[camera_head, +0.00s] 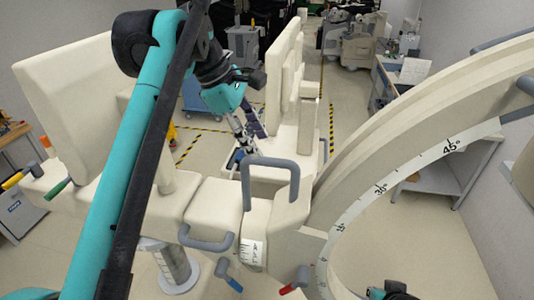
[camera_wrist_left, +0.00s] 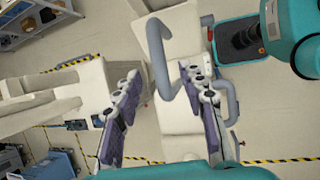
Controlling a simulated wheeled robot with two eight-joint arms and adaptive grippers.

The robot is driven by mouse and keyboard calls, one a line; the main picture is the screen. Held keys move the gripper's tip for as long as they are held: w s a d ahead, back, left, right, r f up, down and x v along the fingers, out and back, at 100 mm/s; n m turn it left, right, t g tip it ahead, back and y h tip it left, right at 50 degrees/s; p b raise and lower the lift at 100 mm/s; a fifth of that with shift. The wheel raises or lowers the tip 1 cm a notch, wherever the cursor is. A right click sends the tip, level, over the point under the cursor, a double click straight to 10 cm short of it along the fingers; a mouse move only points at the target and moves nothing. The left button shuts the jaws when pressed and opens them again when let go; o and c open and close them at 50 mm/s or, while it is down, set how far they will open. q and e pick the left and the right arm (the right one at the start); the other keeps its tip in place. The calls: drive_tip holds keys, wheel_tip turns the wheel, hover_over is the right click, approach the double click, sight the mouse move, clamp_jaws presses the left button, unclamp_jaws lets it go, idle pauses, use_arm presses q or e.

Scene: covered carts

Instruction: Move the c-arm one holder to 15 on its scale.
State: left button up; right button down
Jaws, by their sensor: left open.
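The c-arm (camera_head: 400,130) is a large cream arc at the right with a white scale band (camera_head: 400,185) marked 30° and 45°. A cream holder block (camera_head: 290,245) sits at the arc's lower left. A grey U-shaped handle (camera_head: 270,162) stands on the cream body beside it; what looks like this handle also shows in the left wrist view (camera_wrist_left: 155,55). My left gripper (camera_head: 247,140) is open and empty, just behind and left of the handle. In the wrist view its fingers (camera_wrist_left: 160,78) are spread apart. My right gripper is not in view.
A second grey handle (camera_head: 206,241) is on the near cream block. A small ruled scale (camera_head: 252,252), a blue lever (camera_head: 232,283) and a red lever (camera_head: 291,281) are at the bottom. Cream panels (camera_head: 75,95) stand left.

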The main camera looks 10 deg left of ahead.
sight(269, 159)
use_arm(q)
drive_tip(key=x, duration=0.3)
drive_tip(key=shift+w+d+f, duration=0.1)
drive_tip(key=shift+w+f, duration=0.1)
drive_tip(key=shift+w, duration=0.05)
drive_tip(key=shift+d+f, duration=0.25)
drive_tip(key=shift+f, duration=0.35)
drive_tip(key=shift+w+d+f, duration=0.2)
drive_tip(key=shift+f, duration=0.35)
drive_tip(key=shift+s, duration=0.1)
clamp_jaws()
